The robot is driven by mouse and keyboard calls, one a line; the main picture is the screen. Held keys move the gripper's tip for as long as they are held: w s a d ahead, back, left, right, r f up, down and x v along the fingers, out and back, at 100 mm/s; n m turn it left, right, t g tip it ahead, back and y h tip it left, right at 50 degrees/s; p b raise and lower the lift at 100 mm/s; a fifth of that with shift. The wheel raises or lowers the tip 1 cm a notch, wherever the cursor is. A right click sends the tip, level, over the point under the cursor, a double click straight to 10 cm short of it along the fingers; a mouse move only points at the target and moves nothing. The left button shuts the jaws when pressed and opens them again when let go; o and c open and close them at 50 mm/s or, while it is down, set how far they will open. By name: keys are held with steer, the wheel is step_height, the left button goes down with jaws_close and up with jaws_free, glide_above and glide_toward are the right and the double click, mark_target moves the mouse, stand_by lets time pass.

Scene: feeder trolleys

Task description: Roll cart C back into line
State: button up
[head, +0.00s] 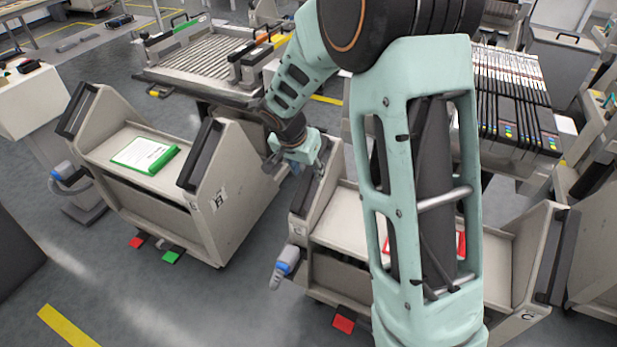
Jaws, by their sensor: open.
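Cart C (337,222) is a beige feeder trolley at centre right, marked C on its right side panel (527,285). My own arm crosses in front of its middle and hides much of its tray; a bit of something red shows there. My gripper (292,168) is open at the top of cart C's left side panel, by the dark handle bar. I cannot tell whether it touches the bar. A blue-grey plug (284,266) hangs at the cart's front left. A red pedal (343,323) shows below it.
Cart B (225,205) stands left of cart C, with a green-framed sheet (145,155) on it and a red and a green pedal (171,257) below. Another cart (597,262) stands close at the right. Grey floor (150,310) is clear in front.

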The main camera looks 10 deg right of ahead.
steer(key=shift+x, duration=1.35)
steer(key=shift+c, duration=0.7)
jaws_close()
